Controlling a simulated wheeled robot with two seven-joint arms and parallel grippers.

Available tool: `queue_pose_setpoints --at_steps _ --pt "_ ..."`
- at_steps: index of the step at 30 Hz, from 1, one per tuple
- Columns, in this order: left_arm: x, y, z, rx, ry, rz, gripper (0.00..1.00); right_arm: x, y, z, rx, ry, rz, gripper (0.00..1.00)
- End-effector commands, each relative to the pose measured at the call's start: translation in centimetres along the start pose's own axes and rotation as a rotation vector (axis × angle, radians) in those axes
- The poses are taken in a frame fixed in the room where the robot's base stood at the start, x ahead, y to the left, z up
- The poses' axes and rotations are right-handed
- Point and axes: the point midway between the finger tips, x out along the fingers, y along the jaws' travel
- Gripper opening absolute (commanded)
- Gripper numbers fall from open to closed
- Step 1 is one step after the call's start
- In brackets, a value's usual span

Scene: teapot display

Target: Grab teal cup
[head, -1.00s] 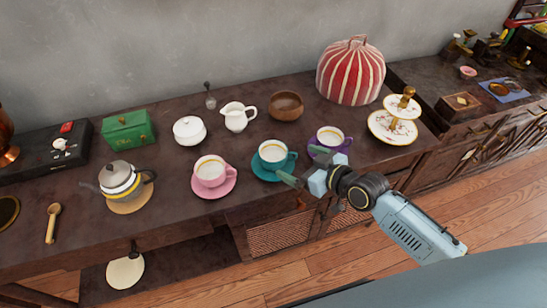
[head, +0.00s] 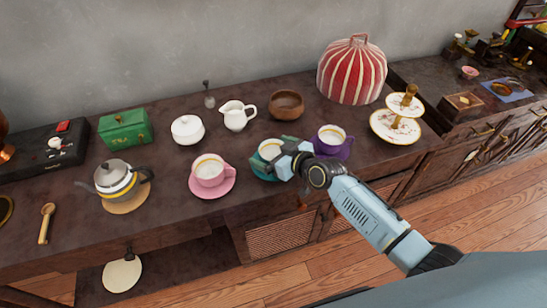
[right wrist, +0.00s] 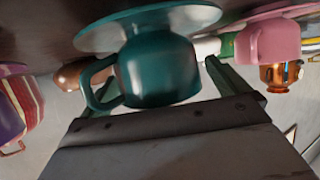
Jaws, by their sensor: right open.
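The teal cup (head: 268,149) stands on its teal saucer (head: 259,172), partly hidden by my right gripper (head: 282,156) in the head view. In the right wrist view, which looks upside down, the teal cup (right wrist: 158,72) fills the middle, with its handle to the left and its saucer (right wrist: 125,22) above it. My right gripper (right wrist: 163,80) is open. Its right finger lies beside the cup's body; the other finger is partly hidden near the handle side. I cannot tell whether either finger touches the cup. My left gripper is not in view.
A pink cup (head: 209,169) stands close on the left and a purple cup (head: 331,139) close on the right. Behind are a white creamer (head: 236,117), a white sugar bowl (head: 187,129) and a wooden bowl (head: 286,104). A teapot (head: 117,178) stands further left.

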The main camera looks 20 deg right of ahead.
Motion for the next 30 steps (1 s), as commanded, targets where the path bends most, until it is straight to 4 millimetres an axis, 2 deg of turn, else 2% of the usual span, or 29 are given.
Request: queue_pose_setpoints --at_steps 2,13,22,30 --pt "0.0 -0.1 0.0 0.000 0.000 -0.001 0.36 0.0 0.0 0.0 0.000 0.000 0.000 1.00" --pt "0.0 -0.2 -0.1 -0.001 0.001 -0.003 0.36 -0.1 0.0 0.0 0.000 0.000 0.000 0.53" --pt "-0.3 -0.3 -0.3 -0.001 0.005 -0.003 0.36 -0.3 0.0 -0.7 0.000 0.003 0.000 0.52" --pt "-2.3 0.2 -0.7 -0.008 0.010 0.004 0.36 -2.3 0.0 -5.5 -0.001 0.006 0.001 0.52"
